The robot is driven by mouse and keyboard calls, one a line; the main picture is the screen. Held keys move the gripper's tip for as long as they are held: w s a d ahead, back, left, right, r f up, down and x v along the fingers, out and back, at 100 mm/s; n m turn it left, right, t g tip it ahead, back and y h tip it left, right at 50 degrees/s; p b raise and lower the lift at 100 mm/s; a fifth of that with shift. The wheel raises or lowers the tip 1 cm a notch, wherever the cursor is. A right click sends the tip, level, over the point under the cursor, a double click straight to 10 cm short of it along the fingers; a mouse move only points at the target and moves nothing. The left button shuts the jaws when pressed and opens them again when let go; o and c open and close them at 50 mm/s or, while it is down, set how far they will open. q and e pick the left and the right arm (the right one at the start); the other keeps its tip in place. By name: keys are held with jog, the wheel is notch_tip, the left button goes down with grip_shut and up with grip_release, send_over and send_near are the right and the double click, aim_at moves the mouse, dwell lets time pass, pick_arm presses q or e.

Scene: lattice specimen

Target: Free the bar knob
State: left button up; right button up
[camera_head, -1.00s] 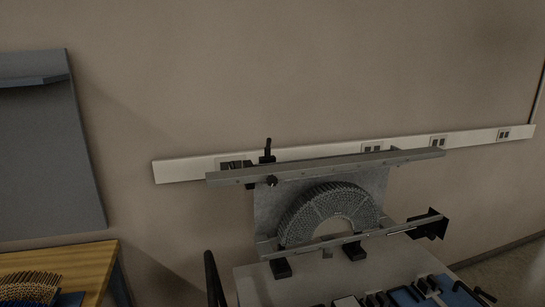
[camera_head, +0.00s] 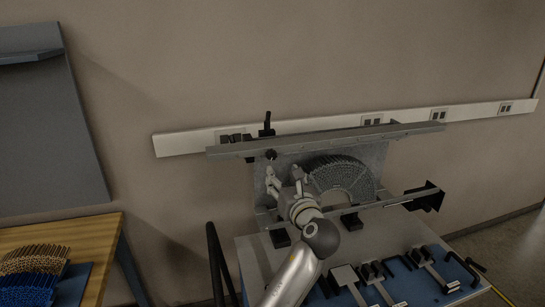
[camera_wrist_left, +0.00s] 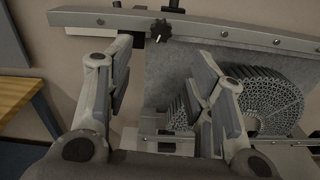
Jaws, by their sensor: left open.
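The bar knob (camera_head: 271,155) is a small black star-shaped knob on the front of the long grey bar (camera_head: 350,139), near its left end. It also shows in the left wrist view (camera_wrist_left: 160,31). My left gripper (camera_head: 285,175) is below the knob in the head view, with its fingers spread. In the left wrist view the knob lies beyond and between the open fingers (camera_wrist_left: 163,75), and nothing is held. The grey half-ring lattice specimen (camera_head: 350,175) stands behind the gripper, partly hidden by it. My right gripper is not in view.
A black upright lever (camera_head: 267,125) stands behind the bar. A lower rail with a black end piece (camera_head: 425,196) runs to the right. Tools lie on a blue mat (camera_head: 415,288) at the front right. A wooden table (camera_head: 95,232) stands at the left.

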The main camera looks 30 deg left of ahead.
aim_at(273, 156)
pick_arm(q)
jog(key=p+x, duration=0.1)
jog(key=x, duration=0.2)
jog(key=p+x, duration=0.1)
jog(key=x, duration=0.2)
jog(key=r+p+x, duration=0.1)
jog(key=x, duration=0.3)
jog(key=shift+w+a, duration=0.35)
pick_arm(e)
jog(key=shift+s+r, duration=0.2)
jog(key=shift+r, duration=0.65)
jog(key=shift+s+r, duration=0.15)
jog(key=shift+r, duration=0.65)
pick_arm(q)
jog(key=c, duration=1.1)
